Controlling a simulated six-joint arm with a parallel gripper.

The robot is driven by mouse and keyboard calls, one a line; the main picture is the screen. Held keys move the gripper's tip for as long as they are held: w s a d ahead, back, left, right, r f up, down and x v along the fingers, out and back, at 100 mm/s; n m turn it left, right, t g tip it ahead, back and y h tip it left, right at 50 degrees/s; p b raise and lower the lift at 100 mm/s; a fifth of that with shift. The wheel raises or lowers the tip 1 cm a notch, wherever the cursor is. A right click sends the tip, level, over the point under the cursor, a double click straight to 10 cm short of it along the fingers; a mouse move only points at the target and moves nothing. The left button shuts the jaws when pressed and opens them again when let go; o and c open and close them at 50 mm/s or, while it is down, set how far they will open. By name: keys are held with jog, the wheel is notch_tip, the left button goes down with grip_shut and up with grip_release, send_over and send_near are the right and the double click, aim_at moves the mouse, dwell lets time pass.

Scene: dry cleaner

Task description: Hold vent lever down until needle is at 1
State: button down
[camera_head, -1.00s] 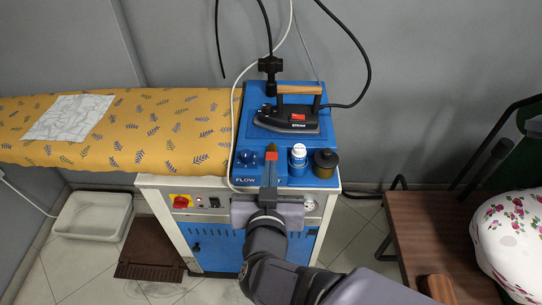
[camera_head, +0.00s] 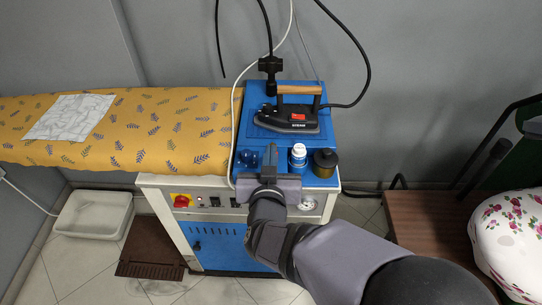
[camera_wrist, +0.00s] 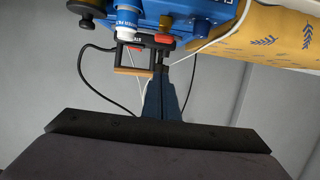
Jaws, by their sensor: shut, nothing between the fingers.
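The vent lever (camera_wrist: 165,37), with a red tip on a brass-coloured stem, shows at the front of the blue machine top in the wrist view. In the head view my gripper hides it. My gripper (camera_head: 271,150) is shut and empty, its fingers pointing up and away over the front edge of the machine. In the wrist view the fingertips (camera_wrist: 161,70) lie close to the red tip; I cannot tell whether they touch it. A round white gauge (camera_head: 308,203) sits on the front panel, right of my gripper. Its needle is too small to read.
A white-capped bottle (camera_head: 298,156) and a dark-capped canister (camera_head: 325,162) stand right of my gripper. Blue knobs (camera_head: 248,158) are left of it. A black iron (camera_head: 289,117) rests behind. A red switch (camera_head: 182,201) is on the front panel. A yellow ironing board (camera_head: 120,150) extends left.

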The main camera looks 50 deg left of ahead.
jog(key=f, duration=0.1)
jog(key=w+a+f, duration=0.1)
jog(key=f, duration=0.1)
jog(key=w+a+f, duration=0.1)
jog(key=shift+w+a+f+p, duration=0.15)
jog(key=shift+w+f+p, duration=0.05)
jog(key=shift+f+p, duration=0.2)
jog(key=shift+f, duration=0.15)
